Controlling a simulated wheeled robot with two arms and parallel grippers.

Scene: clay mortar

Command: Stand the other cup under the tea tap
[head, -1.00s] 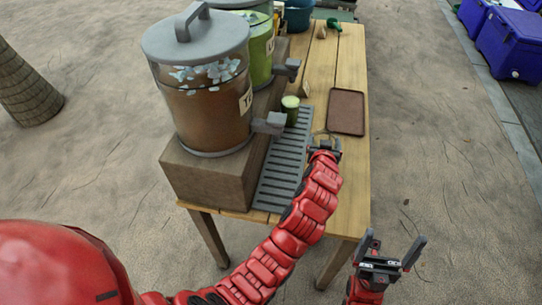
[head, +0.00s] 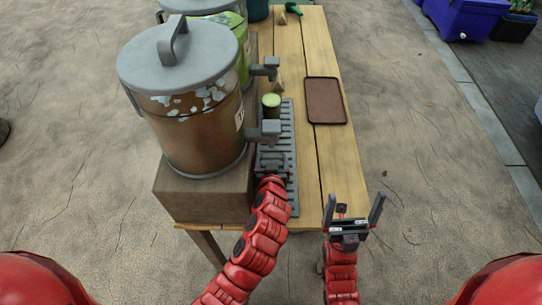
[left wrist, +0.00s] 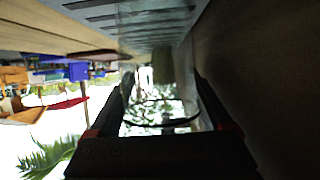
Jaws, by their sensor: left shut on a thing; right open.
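The tea dispenser (head: 195,130) holds brown liquid and ice. Its grey tap (head: 265,132) juts out over the slatted drip tray (head: 291,180). My left gripper (head: 270,172) is low over the tray, just in front of the tea tap, and is partly hidden by its own arm. In the left wrist view it is shut on a clear glass cup (left wrist: 158,112). I cannot tell whether this cup touches the tray. A filled green cup (head: 271,107) stands farther back on the tray, near the green dispenser's tap (head: 266,68). My right gripper (head: 350,222) is open and empty at the table's near right corner.
The wooden stand (head: 205,192) under the dispensers borders the tray on the left. A brown serving tray (head: 325,100) lies on the wooden table (head: 340,165) at right. A green scoop (head: 293,9) lies at the back. The table's right front is clear.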

